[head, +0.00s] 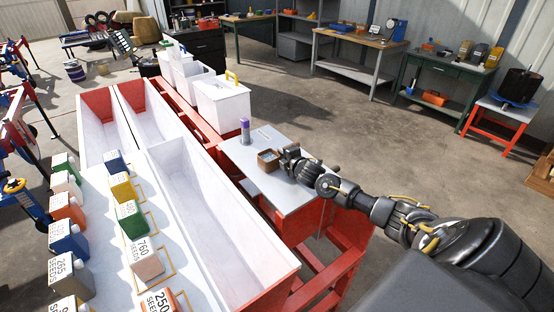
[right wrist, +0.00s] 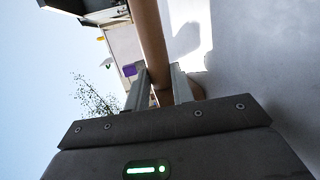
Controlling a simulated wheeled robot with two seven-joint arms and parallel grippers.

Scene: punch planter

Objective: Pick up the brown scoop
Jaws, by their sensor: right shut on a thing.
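The brown scoop (head: 268,161) is at the grey table top (head: 268,190), right of the long white troughs. It looks like a small brown box with an open top. My right gripper (head: 285,155) is beside it on its right. In the right wrist view my right gripper (right wrist: 160,88) is shut on the scoop's brown rod-like handle (right wrist: 150,38), which passes between the two fingers. I cannot tell whether the scoop touches the table top. My left gripper is not in view.
A purple-capped bottle (head: 245,131) stands just behind the scoop. A white bin with a yellow handle (head: 223,103) is farther back. Coloured seed containers (head: 133,220) stand in rows at left. The front part of the grey table top is clear.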

